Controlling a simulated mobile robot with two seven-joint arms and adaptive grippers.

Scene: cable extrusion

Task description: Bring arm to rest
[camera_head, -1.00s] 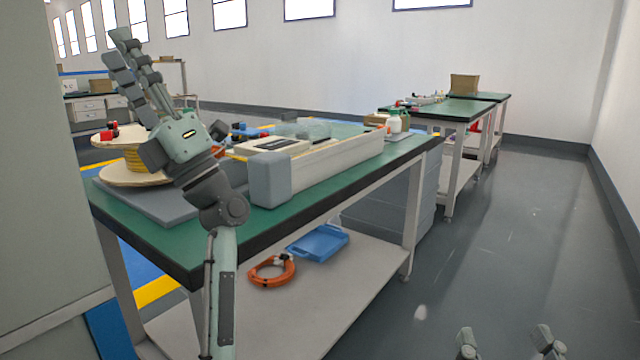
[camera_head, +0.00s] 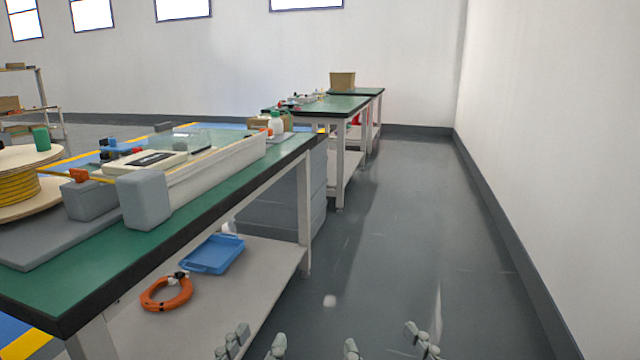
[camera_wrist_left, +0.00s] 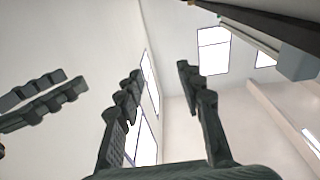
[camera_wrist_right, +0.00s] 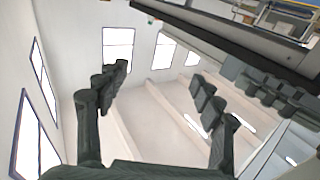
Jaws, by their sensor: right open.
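My left gripper (camera_head: 255,345) is low at the bottom edge of the head view, beside the bench, with its two fingers apart. The left wrist view shows its fingers (camera_wrist_left: 160,72) spread with nothing between them. My right gripper (camera_head: 386,343) is also at the bottom edge, to the right of the left one, over the floor. In the right wrist view its fingers (camera_wrist_right: 160,73) are wide apart and empty. Each wrist view also shows fingers of the other gripper at its side. Most of both arms is out of the head view.
The green bench (camera_head: 200,195) stands at left, bearing the extrusion machine (camera_head: 216,167) and cable spool (camera_head: 18,186). Its lower shelf (camera_head: 225,300) holds a blue tray (camera_head: 213,254) and orange cable coil (camera_head: 166,294). Further benches (camera_head: 333,106) stand behind. The floor (camera_head: 420,230) at right is clear up to the wall.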

